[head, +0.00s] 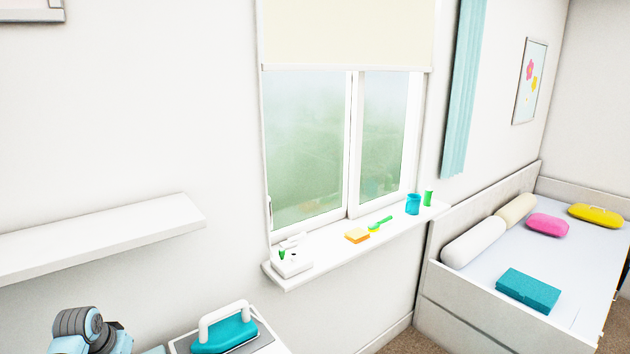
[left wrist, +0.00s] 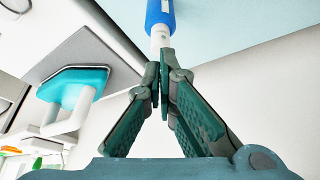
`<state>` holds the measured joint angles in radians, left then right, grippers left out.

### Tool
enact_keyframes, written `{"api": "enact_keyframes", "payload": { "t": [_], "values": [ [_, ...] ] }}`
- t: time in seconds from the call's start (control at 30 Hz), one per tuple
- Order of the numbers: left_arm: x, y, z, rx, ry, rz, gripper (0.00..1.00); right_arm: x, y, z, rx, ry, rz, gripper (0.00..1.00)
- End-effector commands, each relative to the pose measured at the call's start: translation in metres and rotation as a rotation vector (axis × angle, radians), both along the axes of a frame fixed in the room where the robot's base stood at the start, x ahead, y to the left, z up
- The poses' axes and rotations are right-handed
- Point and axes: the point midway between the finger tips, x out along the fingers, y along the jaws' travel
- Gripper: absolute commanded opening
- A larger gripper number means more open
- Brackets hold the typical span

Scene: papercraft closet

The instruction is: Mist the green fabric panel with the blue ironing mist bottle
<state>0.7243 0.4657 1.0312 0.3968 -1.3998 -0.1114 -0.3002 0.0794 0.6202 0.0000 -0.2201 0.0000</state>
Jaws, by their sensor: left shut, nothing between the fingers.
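In the left wrist view, my left gripper (left wrist: 160,72) is shut and empty. A blue bottle (left wrist: 160,12) with a white narrow end (left wrist: 160,40) is just beyond the fingertips, at the top middle. The white end is right at the fingertips; I cannot tell whether they touch. The bottle is cut off by the picture's top edge and is not seen in the head view. I cannot make out a green fabric panel in either view. My right gripper is not in view.
A teal iron (head: 228,334) with a white handle stands on a grey pad at the bottom; it also shows in the left wrist view (left wrist: 75,82). A pale blue surface (left wrist: 255,28) lies near the bottle. A wall shelf (head: 100,235) and cluttered window sill (head: 335,252) are behind.

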Motion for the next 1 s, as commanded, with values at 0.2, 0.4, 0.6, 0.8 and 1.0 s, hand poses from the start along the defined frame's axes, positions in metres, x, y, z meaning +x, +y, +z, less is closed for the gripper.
{"api": "enact_keyframes", "payload": {
  "t": [0.2, 0.4, 0.6, 0.8, 1.0],
  "values": [
    [0.0, 0.0, -0.001, 0.0, 0.0, 0.0, 0.0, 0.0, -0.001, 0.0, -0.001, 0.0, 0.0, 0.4],
    [0.0, 0.0, -0.01, 0.0, 0.002, 0.0, 0.0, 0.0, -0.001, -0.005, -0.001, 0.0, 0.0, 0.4],
    [0.0, 0.0, -0.016, 0.0, 0.0, 0.0, 0.0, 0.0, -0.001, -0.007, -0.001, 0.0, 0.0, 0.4],
    [0.0, 0.0, -0.02, 0.0, 0.001, 0.0, 0.0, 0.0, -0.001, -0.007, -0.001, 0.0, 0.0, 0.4],
    [0.0, 0.0, -0.017, 0.0, 0.001, 0.0, 0.0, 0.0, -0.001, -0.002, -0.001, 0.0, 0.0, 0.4]
  ]
}}
